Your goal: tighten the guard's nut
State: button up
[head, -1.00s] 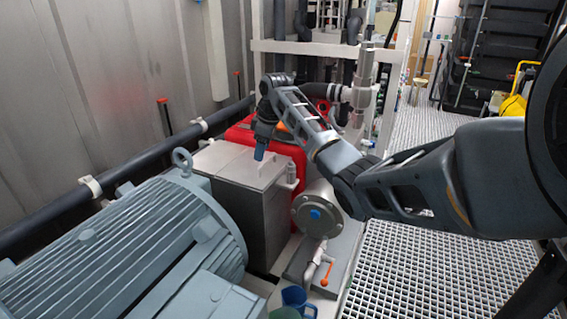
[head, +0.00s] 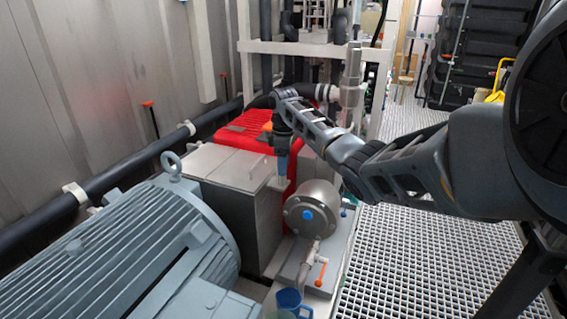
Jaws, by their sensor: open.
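The guard (head: 238,205) is a grey metal box between the blue-grey motor and the red housing. My gripper (head: 282,180) points down at the guard's right edge, with its blue-grey fingers over the spot where a small upright metal fitting stands. That fitting seems to be the guard's nut, and it is now mostly hidden by the fingers. I cannot tell whether the fingers touch it or stand around it. My gripper is open.
The finned motor (head: 135,250) with a lifting eye fills the lower left. A red housing (head: 243,133) stands behind the guard. A round pump end (head: 312,210) and an orange-handled valve (head: 320,272) sit just right. Blue cups (head: 290,300) stand in front. Grating lies clear at right.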

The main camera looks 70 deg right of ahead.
jog(key=c, duration=1.1)
jog(key=shift+o, duration=0.2)
jog(key=shift+m+p, duration=0.3)
jog(key=shift+p, duration=0.15)
jog(key=m+p, duration=0.2)
jog(key=shift+a+r+m+p, duration=0.15)
jog(key=shift+r+m+p, duration=0.05)
jog(key=shift+m+p, duration=0.2)
jog(key=m+p, duration=0.2)
jog(key=m, duration=0.1)
jog(key=shift+w+a+m, duration=0.1)
jog(key=shift+m, duration=0.2)
jog(key=m+p, duration=0.2)
jog(key=m, duration=0.1)
jog(key=shift+f+m, duration=0.15)
jog(key=shift+m, duration=0.15)
jog(key=m+p, duration=0.1)
jog(key=m, duration=0.3)
jog(key=shift+w, duration=0.15)
jog(key=shift+m, duration=0.3)
